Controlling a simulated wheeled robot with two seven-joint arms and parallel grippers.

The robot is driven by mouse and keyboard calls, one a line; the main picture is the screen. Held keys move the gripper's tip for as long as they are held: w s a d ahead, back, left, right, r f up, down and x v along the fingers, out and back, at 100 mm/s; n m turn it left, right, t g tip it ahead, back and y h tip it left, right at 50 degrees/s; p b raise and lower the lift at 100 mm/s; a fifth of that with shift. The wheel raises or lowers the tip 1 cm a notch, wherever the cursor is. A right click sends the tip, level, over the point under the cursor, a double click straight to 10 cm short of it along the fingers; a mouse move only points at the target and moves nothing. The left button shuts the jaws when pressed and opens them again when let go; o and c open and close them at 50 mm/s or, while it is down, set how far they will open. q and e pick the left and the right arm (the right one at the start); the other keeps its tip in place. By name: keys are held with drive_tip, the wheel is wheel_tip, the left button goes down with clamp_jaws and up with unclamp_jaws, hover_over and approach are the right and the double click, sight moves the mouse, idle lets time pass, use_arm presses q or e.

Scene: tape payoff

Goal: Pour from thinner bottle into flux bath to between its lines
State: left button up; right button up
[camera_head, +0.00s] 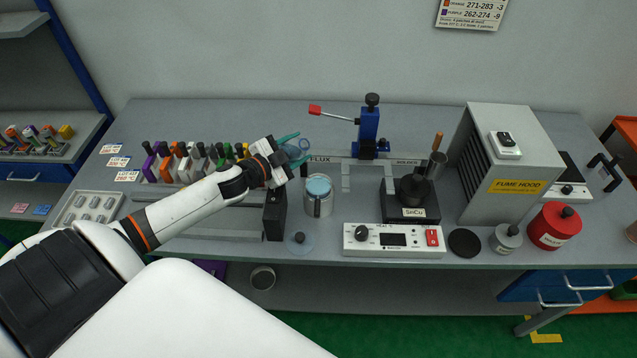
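My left gripper (297,150) reaches in from the left, with teal fingers on either side of a clear bluish vessel (296,151), which looks like the thinner bottle. It appears shut on this vessel, held above the bench; fingers and arm partly hide it, and its tilt is hard to tell. The flux bath (318,204) looks to be the clear jar with a light blue top surface, standing upright just below and right of the gripper, near the FLUX label. Its lines are too small to make out. My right gripper is not in view.
A clear disc with a black knob (299,242) lies in front of the jar. A dark block (275,215) stands to its left. The heater unit (395,240), solder pot (412,193), fume hood (510,160) and red can (553,226) are to the right. Colored holders (180,163) stand behind my arm.

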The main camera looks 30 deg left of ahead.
use_arm(q)
drive_tip(key=shift+d+f+n+b, duration=0.1)
drive_tip(key=shift+f+n+b, duration=0.25)
drive_tip(key=shift+n, duration=0.45)
drive_tip(key=shift+f+n+h, duration=0.2)
drive_tip(key=shift+n+h, duration=0.1)
drive_tip(key=shift+n, duration=0.2)
wheel_tip(320, 180, up, 2)
drive_tip(key=shift+r+n+t+p, duration=0.25)
drive_tip(key=shift+n+p, duration=0.25)
drive_tip(key=shift+p, duration=0.4)
drive_tip(key=shift+f+n+h, duration=0.3)
drive_tip(key=shift+n, duration=0.3)
drive_tip(key=n+t, duration=0.1)
drive_tip(key=n, duration=0.1)
drive_tip(key=shift+w+f+n+h+b, duration=0.1)
drive_tip(key=shift+f+n+h+b, duration=0.05)
drive_tip(key=shift+n+h+b, duration=0.2)
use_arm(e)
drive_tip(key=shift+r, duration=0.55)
